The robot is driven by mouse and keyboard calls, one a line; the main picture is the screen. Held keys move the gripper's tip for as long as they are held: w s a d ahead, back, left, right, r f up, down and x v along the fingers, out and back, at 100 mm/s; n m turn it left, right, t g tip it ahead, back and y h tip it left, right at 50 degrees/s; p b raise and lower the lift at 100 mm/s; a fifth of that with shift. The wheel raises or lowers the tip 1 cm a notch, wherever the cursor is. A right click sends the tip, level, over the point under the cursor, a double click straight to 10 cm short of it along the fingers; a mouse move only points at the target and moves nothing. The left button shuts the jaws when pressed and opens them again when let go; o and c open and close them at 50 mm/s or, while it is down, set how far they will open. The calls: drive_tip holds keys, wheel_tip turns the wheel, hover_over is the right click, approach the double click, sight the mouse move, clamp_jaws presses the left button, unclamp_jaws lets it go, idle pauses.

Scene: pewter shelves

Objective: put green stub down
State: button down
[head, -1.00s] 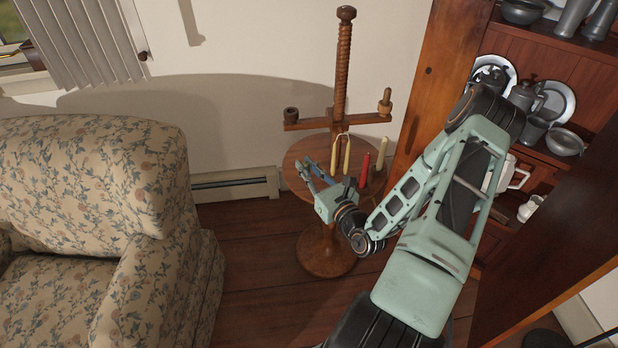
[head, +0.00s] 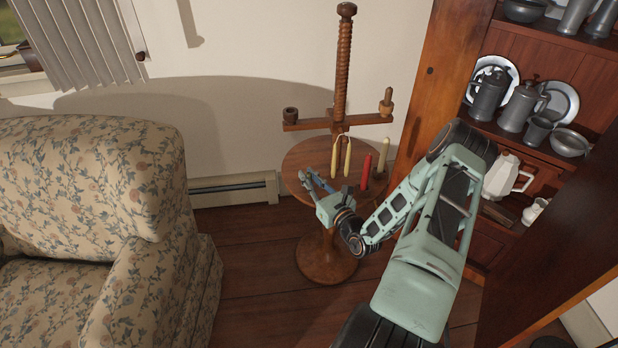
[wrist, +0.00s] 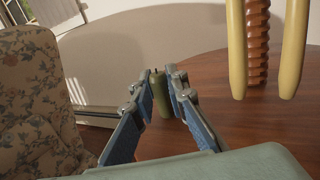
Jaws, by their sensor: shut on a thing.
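The green stub (wrist: 159,98), a short dark-green candle with a wick, is upright between the fingers of my gripper (wrist: 161,76) in the wrist view. The gripper is shut on it. In the head view my gripper (head: 313,180) is at the left part of the round wooden table top (head: 306,155); the stub cannot be made out there. The table top (wrist: 222,85) also shows in the wrist view. I cannot tell whether the stub's base touches the wood.
A pair of yellow candles (head: 347,158) hangs by a wick loop near the wooden screw post (head: 342,60). A red candle (head: 366,172) and a pale candle (head: 383,158) stand to the right. A floral armchair (head: 90,200) is left; a pewter cupboard (head: 425,85) is right.

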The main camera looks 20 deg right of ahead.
drive_tip(key=shift+f, duration=0.1)
drive_tip(key=c, duration=2.4)
unclamp_jaws()
drive_tip(key=shift+f, duration=0.1)
drive_tip(key=o, duration=0.5)
drive_tip(key=shift+r, duration=0.3)
drive_tip(key=s+d+p, duration=0.1)
drive_tip(key=s+p, duration=0.1)
drive_tip(key=s, duration=1)
drive_tip(key=shift+d, duration=0.15)
drive_tip(key=shift+f, duration=0.1)
